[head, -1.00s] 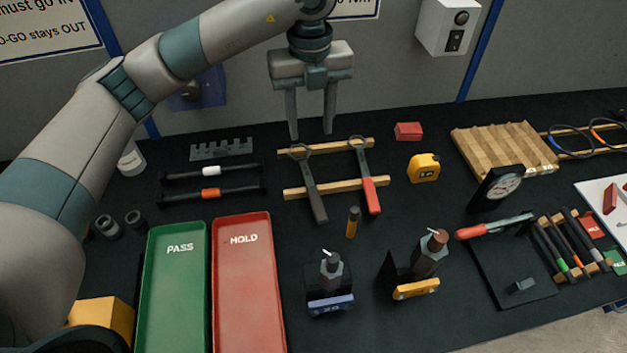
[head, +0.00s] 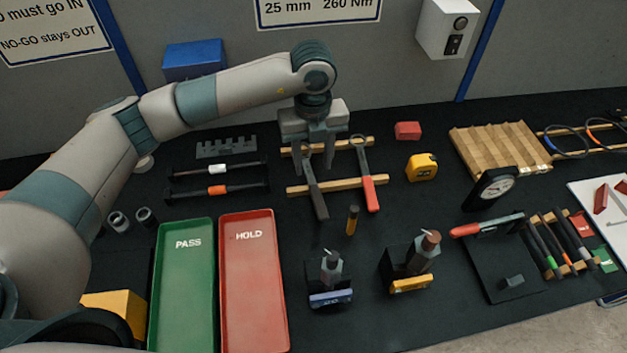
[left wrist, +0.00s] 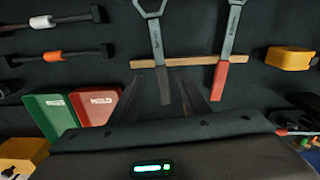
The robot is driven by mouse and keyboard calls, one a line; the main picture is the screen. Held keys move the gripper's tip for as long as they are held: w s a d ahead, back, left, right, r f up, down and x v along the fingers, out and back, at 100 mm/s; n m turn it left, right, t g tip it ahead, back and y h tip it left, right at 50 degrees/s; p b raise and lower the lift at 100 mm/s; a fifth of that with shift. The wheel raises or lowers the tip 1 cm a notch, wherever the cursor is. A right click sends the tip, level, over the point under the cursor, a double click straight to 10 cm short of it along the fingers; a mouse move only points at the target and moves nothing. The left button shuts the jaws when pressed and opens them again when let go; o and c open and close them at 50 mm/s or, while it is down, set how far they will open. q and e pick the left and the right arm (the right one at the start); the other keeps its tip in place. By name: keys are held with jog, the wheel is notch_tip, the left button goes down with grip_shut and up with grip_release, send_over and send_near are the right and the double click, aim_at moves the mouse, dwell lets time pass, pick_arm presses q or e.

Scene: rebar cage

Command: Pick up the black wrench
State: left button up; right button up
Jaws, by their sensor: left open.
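The black wrench (head: 316,196) lies across two wooden rails, its dark handle toward me and its head toward the wall. In the left wrist view its handle (left wrist: 162,75) points down between my fingers. A red-handled wrench (head: 368,185) lies beside it on the right, also on the rails. My left gripper (head: 317,170) is open and points down over the black wrench, one finger on each side in the picture. It also shows in the left wrist view (left wrist: 170,98). I cannot tell how far the fingertips are above the wrench. The black wrench's head is partly hidden by the gripper. My right gripper is not in view.
Green PASS (head: 181,300) and red HOLD (head: 252,290) trays lie front left. A yellow tape measure (head: 422,167) and red box (head: 408,131) stand right of the wrenches. A small orange-black cylinder (head: 352,220) and two fixtures stand in front. Two rods with white and orange bands lie left.

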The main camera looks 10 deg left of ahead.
aim_at(314, 185)
pick_arm(q)
jog(key=shift+f, duration=0.9)
jog(key=shift+f+p, duration=0.7)
jog(key=shift+p, duration=0.35)
notch_tip(314, 185, down, 3)
jog(key=shift+r+p, duration=0.1)
jog(key=shift+p, duration=0.7)
jog(key=shift+f, duration=0.5)
jog(key=shift+r, duration=0.1)
grip_shut()
